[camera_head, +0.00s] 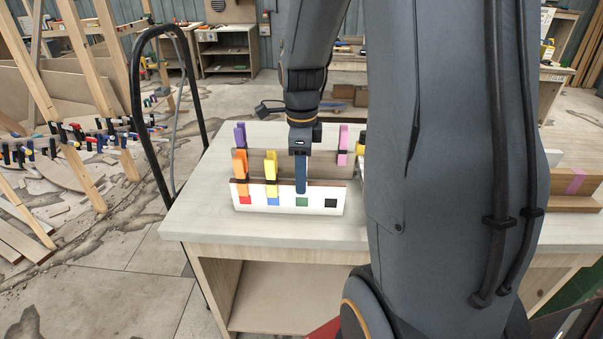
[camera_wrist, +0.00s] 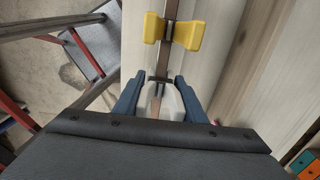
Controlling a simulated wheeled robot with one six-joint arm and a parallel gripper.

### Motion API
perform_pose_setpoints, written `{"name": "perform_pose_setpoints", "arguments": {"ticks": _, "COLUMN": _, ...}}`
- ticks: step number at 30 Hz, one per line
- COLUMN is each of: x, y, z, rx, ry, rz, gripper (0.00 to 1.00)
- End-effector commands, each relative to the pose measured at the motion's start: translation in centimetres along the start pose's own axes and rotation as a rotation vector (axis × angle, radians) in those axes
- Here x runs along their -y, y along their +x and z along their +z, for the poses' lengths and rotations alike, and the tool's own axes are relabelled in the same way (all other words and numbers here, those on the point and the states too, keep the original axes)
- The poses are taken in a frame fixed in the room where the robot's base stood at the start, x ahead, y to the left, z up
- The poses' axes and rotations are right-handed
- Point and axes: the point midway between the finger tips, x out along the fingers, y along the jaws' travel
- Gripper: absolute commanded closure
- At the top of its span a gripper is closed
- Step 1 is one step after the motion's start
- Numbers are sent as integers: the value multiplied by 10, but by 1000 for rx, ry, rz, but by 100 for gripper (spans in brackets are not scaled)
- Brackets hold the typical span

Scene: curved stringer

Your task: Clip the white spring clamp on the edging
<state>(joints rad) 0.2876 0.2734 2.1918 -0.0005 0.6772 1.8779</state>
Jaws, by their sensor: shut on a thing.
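My gripper (camera_wrist: 158,88) has its two blue fingers closed on the white spring clamp (camera_wrist: 171,104). In the wrist view the clamp sits between the fingers, and a narrow brown strip of edging (camera_wrist: 166,66) runs up to it and appears to pass between its white sides. I cannot tell whether its jaws press on the strip. A yellow clamp (camera_wrist: 191,37) sits on the same strip farther up. In the head view my gripper points down over the upright board (camera_head: 318,204), above its green square; the white clamp is hidden there.
Orange (camera_head: 240,170) and yellow clamps stand left of my gripper on the board. Purple (camera_head: 240,135) and pink (camera_head: 343,140) clamps stand on a brown board (camera_head: 328,165) behind. The bench (camera_head: 215,225) is clear at front left. A black hoop rail (camera_head: 140,90) stands left.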

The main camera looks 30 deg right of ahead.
Motion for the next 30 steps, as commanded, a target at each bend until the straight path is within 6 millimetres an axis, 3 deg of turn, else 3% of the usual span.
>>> {"name": "perform_pose_setpoints", "arguments": {"ticks": 28, "x": 0, "y": 10, "z": 0, "rx": 0, "ry": 0, "rz": -1, "gripper": 93}}
{"name": "perform_pose_setpoints", "arguments": {"ticks": 29, "x": 0, "y": 10, "z": 0, "rx": 0, "ry": 0, "rz": -1, "gripper": 60}}
{"name": "perform_pose_setpoints", "arguments": {"ticks": 30, "x": 0, "y": 10, "z": 0, "rx": 0, "ry": 0, "rz": -1, "gripper": 53}}
